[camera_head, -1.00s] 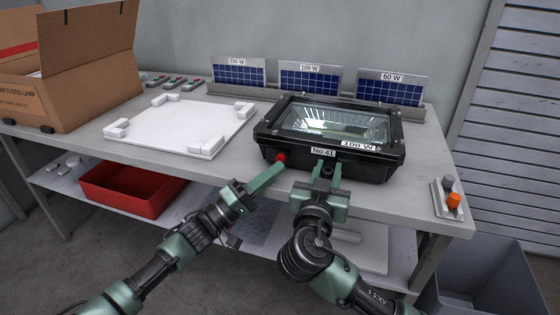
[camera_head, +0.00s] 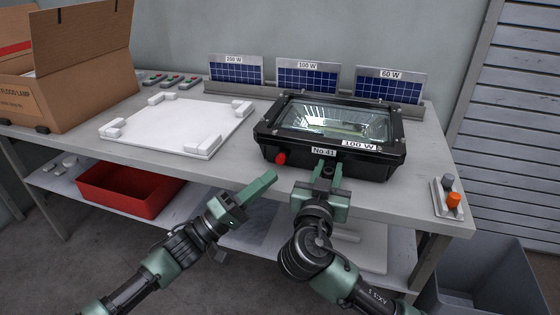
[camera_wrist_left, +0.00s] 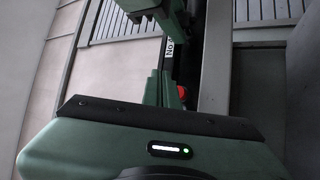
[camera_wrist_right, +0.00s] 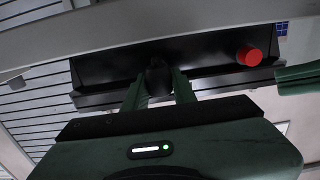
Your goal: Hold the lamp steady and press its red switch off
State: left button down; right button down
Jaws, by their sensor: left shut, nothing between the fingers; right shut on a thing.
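The black floodlight lamp (camera_head: 330,132), labelled "100 W" and "No 41", lies on the bench with its glass face up. Its red switch (camera_head: 280,158) sticks out of the front side, left of the label; it also shows in the right wrist view (camera_wrist_right: 249,56). My right gripper (camera_head: 322,172) is shut on a dark part at the lamp's front, seen between its fingers in the right wrist view (camera_wrist_right: 158,78). My left gripper (camera_head: 268,180) is shut and empty, in front of and below the switch, apart from it. The glass looks partly bright with reflections; I cannot tell whether it is lit.
A white board (camera_head: 172,126) with corner blocks lies left of the lamp. Small solar panels (camera_head: 308,76) stand behind it. A cardboard box (camera_head: 80,75) is at the far left, and a block with orange and grey knobs (camera_head: 446,198) at the right. A red bin (camera_head: 130,188) sits on the lower shelf.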

jog(key=shift+a+f, duration=0.1)
jog(key=shift+f, duration=0.1)
jog(key=c, duration=1.1)
grip_release()
jog(key=shift+r, duration=0.1)
jog(key=shift+o, duration=0.2)
jog(key=shift+s, duration=0.15)
